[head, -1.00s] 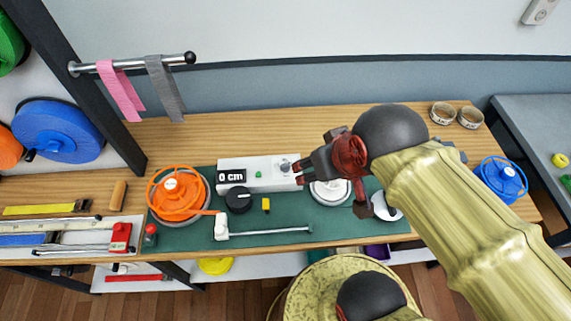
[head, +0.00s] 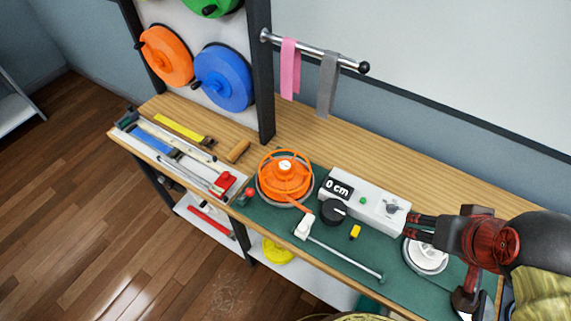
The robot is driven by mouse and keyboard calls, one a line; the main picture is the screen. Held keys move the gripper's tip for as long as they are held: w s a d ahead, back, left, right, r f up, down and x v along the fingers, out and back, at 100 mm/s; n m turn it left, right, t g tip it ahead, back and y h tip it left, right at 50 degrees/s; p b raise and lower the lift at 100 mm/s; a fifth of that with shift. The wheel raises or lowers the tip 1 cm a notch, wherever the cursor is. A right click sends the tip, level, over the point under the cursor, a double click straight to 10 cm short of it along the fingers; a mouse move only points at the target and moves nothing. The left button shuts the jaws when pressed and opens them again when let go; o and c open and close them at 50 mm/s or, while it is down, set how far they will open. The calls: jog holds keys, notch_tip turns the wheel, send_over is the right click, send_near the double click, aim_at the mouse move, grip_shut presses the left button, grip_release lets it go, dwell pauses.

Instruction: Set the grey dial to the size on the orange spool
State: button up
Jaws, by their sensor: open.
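A white box (head: 350,201) lies on the green mat, with a small display (head: 338,188) reading "0 cm". A grey dial (head: 393,208) sits at the box's right end, and a green button (head: 363,200) lies between. An orange spool (head: 287,183) stands on the mat left of the box. Its white top label (head: 285,166) is too small to read. My gripper (head: 411,225) is open, its fingertips by the box's right end, close to the dial. I cannot tell if they touch the box.
A black knob (head: 333,211) and a yellow piece (head: 355,232) lie in front of the box. A white-headed rod (head: 345,256) lies along the mat's front. A white disc (head: 425,256) is partly under my gripper. Another orange reel (head: 165,56) hangs on the board at left.

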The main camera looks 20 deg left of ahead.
jog(key=shift+c, duration=1.3)
